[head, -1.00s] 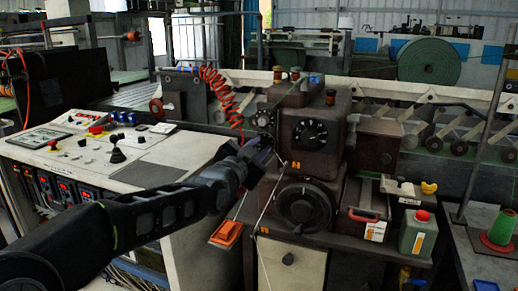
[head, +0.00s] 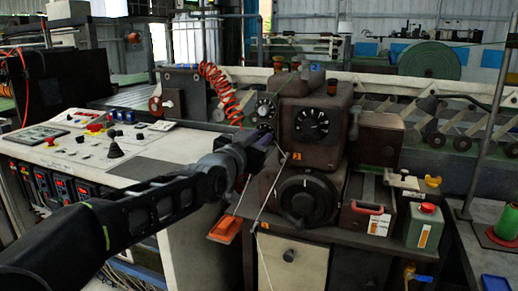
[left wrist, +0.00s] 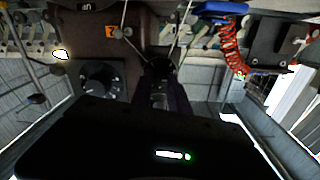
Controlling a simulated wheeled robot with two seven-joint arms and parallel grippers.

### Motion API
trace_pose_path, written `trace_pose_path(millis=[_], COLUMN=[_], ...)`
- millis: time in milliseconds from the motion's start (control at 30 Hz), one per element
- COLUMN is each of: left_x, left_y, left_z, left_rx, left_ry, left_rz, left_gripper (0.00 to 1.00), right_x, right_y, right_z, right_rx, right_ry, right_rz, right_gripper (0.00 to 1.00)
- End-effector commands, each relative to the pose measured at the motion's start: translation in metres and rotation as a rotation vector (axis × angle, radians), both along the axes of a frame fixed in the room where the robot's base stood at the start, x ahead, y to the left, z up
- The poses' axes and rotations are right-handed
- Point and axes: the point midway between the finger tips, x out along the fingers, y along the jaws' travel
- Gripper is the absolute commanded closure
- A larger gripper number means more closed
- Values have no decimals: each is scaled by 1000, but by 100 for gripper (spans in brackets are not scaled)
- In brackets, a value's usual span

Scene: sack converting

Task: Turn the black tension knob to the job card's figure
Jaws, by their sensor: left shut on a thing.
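My left gripper (head: 266,140) reaches the left side of the brown machine head (head: 300,152). It is shut on what looks like the black tension knob, which its fingers mostly hide. In the left wrist view, the fingers (left wrist: 160,78) close on a dark part against the machine. A black dial with white marks (head: 312,125) is on the machine face, to the right of my gripper; it also shows in the left wrist view (left wrist: 97,77). Its reading is too small to tell. I cannot make out a job card's figure. My right gripper is out of view.
A large black handwheel (head: 305,198) is below the dial. Thin rods pass close to my gripper, and an orange piece (head: 225,229) hangs below. A control desk (head: 150,170) is at left; a green bottle (head: 424,226) stands right.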

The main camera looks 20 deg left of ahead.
Motion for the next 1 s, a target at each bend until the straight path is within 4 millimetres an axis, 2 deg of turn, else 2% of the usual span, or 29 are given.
trace_pose_path(millis=[33,300,533,900,933,1000], left_x=[0,0,0,0,0,0], left_y=[-1,0,0,0,0,0], left_z=[-5,-3,-2,-1,-1,-1], left_rx=[-33,-196,-257,-262,-262,-262], left_ry=[-1,-11,-12,-12,-12,-13], left_rz=[-2,0,0,0,0,0], left_gripper=[100,100,100,100,78,72], right_x=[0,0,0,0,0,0], right_y=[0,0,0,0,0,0], right_z=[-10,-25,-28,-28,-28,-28], right_rx=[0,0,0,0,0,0], right_ry=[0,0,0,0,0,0], right_rz=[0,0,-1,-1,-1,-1], right_gripper=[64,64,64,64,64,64])
